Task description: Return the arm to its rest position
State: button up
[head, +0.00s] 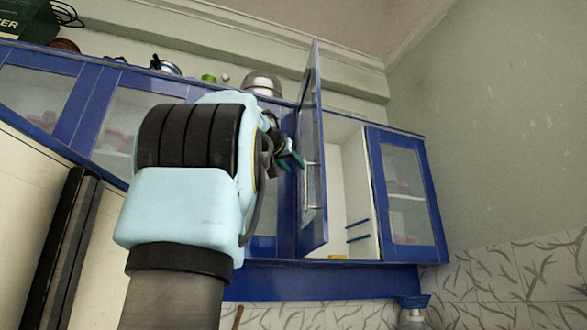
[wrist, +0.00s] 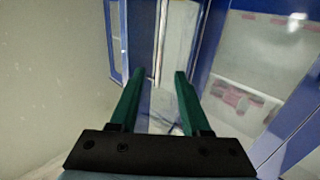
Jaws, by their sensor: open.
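My gripper (wrist: 160,90) shows in the wrist view with its two green fingers spread apart and nothing between them. In the head view my gripper (head: 294,160) is small and partly hidden behind my own raised arm, near the open cabinet door. My arm reaches up in front of the blue wall cabinets. I cannot tell from the head view whether the fingers touch the door.
A blue-framed glass cabinet door (head: 313,150) stands swung open towards me, beside my gripper. The cabinet interior (head: 352,190) behind it is pale. A closed glass door (head: 407,200) is to its right. A metal pot (head: 263,84) stands on top. The right wall side is free.

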jog(key=shift+f, duration=0.1)
jog(key=w+f+n+g+y, duration=0.15)
jog(key=f+g, duration=0.25)
jog(key=f, duration=1.6)
jog(key=w+f+n+g+y, duration=0.1)
jog(key=w+f+g+y, duration=0.15)
jog(key=f, duration=1.65)
jog(key=s+f+g, duration=0.3)
jog(key=s+f, duration=0.3)
jog(key=f, duration=0.5)
jog(key=s+f+g, duration=0.3)
jog(key=s+f, duration=0.3)
jog(key=f, duration=0.4)
jog(key=s+f+g+y, duration=0.1)
jog(key=s+f+g, duration=0.2)
jog(key=s+f, duration=0.9)
jog(key=s, duration=0.3)
jog(key=shift+s+a+p, duration=0.3)
jog(key=shift+p, duration=0.1)
